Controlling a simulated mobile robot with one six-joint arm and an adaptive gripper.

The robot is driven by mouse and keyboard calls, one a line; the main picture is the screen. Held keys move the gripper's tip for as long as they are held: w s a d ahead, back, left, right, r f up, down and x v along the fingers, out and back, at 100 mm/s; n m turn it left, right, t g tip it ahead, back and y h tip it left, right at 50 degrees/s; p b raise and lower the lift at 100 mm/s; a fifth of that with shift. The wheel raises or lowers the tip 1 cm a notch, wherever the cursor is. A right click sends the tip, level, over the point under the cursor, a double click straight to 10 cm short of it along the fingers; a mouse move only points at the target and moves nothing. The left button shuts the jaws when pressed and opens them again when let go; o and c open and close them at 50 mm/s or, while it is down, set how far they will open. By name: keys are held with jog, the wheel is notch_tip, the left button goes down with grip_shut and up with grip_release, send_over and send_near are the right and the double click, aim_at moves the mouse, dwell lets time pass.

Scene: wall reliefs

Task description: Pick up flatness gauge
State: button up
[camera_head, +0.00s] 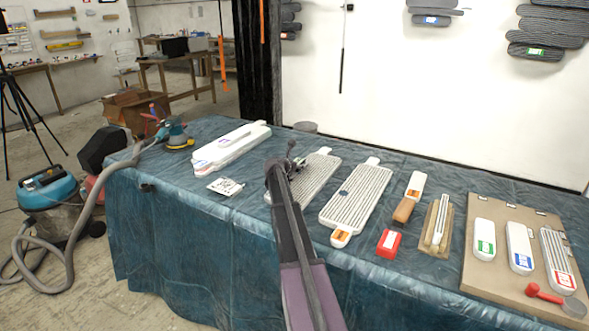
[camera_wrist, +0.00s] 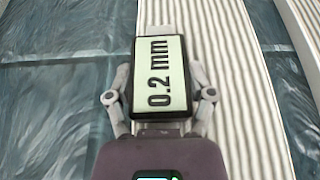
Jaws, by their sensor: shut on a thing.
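The flatness gauge (camera_wrist: 161,75) is a small dark-framed block with a pale face reading "0.2 mm". In the wrist view it sits between the two fingers of my gripper (camera_wrist: 160,98), which is shut on it. Behind it lies a white ribbed panel (camera_wrist: 240,90). In the head view my gripper (camera_head: 292,162) is over the left ribbed panel (camera_head: 315,178) on the covered table. The gauge is too small and covered there to make out. I cannot tell whether it touches the panel.
A blue-covered table (camera_head: 230,225) carries a second ribbed panel (camera_head: 355,195), white boards (camera_head: 230,150), a sander (camera_head: 177,135), a red block (camera_head: 388,243) and a sample board (camera_head: 490,270) at the right. A white card (camera_head: 226,187) lies left of my arm. A blue vacuum (camera_head: 48,190) stands on the floor.

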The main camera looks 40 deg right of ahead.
jog(key=shift+r, duration=0.1)
notch_tip(320, 180, up, 2)
jog(key=p, duration=0.2)
jog(key=shift+r+p, duration=0.25)
jog(key=shift+p, duration=0.1)
jog(key=shift+s+a+r+p, duration=0.15)
jog(key=shift+s+r+p, duration=0.15)
jog(key=shift+r+p, duration=0.3)
jog(key=s+a, duration=0.2)
jog(key=s, duration=0.2)
jog(key=s+a, duration=0.3)
jog(key=s, duration=0.1)
jog(key=s+a+r+p, duration=0.1)
jog(key=s+a, duration=0.2)
jog(key=s, duration=0.2)
